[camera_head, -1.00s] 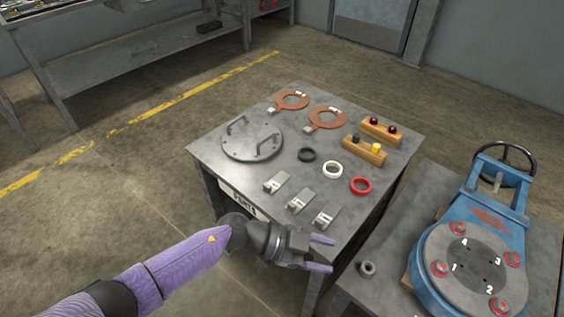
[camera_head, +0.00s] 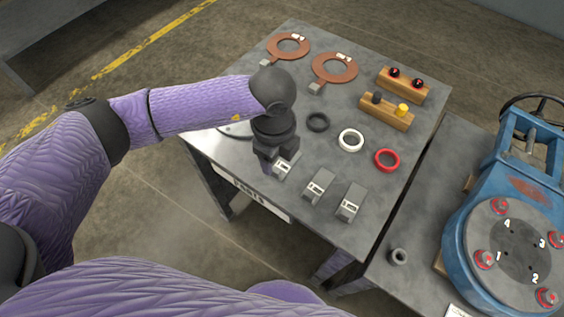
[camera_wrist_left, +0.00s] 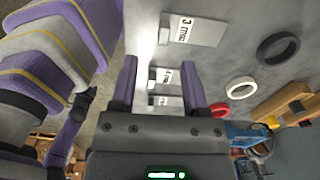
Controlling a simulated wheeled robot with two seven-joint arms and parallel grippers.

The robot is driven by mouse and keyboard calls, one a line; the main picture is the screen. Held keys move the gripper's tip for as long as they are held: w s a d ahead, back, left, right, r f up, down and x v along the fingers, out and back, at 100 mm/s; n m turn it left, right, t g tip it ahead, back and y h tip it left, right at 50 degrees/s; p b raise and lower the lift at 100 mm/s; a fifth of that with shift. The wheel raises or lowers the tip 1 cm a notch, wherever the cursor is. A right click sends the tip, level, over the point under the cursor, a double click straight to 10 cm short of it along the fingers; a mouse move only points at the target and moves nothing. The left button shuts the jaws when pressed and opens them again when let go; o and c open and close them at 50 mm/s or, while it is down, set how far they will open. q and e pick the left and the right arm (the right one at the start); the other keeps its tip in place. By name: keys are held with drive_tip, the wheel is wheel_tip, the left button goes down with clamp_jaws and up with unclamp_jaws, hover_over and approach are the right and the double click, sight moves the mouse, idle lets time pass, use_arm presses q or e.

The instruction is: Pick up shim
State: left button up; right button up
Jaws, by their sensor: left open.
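Three small grey shims with white labels lie in a row near the table's front edge: a left one (camera_head: 285,166), a middle one (camera_head: 319,186) and a right one (camera_head: 350,202). In the left wrist view, the shim nearest the top (camera_wrist_left: 196,30) reads "3 mm"; the other two appear below it, partly between my fingers. My left gripper (camera_wrist_left: 160,63) is open and empty. In the head view it points down over the left shim and partly covers it. Whether the fingers touch anything is unclear. My right gripper is not in view.
The grey table (camera_head: 250,205) also holds black (camera_head: 318,122), white (camera_head: 351,140) and red (camera_head: 387,160) rings, copper-coloured rings (camera_head: 288,47) and wooden blocks (camera_head: 386,112). My arm hides most of the round plate. A blue fixture (camera_head: 470,215) stands at right.

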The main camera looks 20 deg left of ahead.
sight(275, 170)
use_arm(q)
drive_tip(key=f+b, duration=0.1)
drive_tip(key=f, duration=0.1)
drive_tip(key=f+b, duration=0.1)
drive_tip(key=f, duration=0.1)
drive_tip(key=f+b, duration=0.1)
drive_tip(key=f, duration=0.1)
drive_tip(key=shift+w+a+f, duration=0.1)
drive_tip(key=shift+w+f, duration=0.1)
drive_tip(key=shift+w, duration=0.05)
drive_tip(key=shift+r, duration=0.2)
drive_tip(key=shift+c, duration=1)
clamp_jaws()
